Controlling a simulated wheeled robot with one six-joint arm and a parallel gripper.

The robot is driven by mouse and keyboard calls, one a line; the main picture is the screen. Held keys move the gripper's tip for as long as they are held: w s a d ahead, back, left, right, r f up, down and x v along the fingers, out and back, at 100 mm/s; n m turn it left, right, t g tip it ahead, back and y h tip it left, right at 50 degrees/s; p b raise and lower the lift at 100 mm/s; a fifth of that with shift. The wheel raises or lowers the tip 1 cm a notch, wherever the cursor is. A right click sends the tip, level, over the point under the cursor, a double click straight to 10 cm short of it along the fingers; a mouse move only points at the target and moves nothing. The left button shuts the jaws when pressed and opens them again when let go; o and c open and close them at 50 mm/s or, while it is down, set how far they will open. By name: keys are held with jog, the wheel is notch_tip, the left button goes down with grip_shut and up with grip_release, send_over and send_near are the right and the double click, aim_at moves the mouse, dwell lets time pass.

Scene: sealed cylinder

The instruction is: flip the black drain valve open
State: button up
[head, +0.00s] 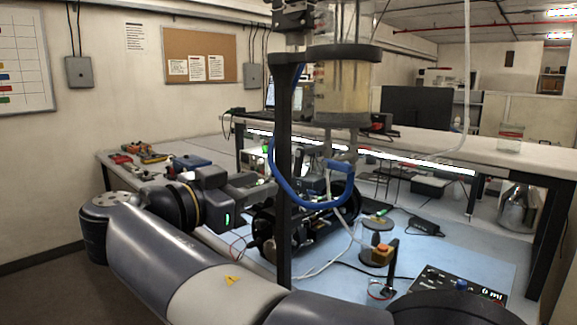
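A clear cylinder (342,90) with yellowish contents stands upright in a black frame (284,160) right of centre. Its black lower collar (342,119) has pale fittings (340,160) below it. A blue tube (300,203) loops beneath the cylinder. I cannot pick out the black drain valve with certainty among the dark parts under the cylinder. My gripper (262,184) is left of the frame's post and points right, below the cylinder's level. Its fingertips are small and blend with the dark parts behind, so I cannot tell their opening.
A blue-grey bench top (450,255) carries a black display panel (460,284) reading 0 ml, a small orange-topped post (383,255) and loose cables. Tools (145,152) lie at the left. A glass jar (509,138) stands on the rear shelf, and a round flask (518,208) is below it.

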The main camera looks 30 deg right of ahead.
aim_at(296, 169)
jog(key=p+x, duration=0.1)
jog(key=x, duration=0.2)
jog(key=p+x, duration=0.1)
jog(key=x, duration=0.6)
jog(key=shift+d+r+p, duration=0.35)
jog(key=shift+d+p, duration=0.05)
grip_shut()
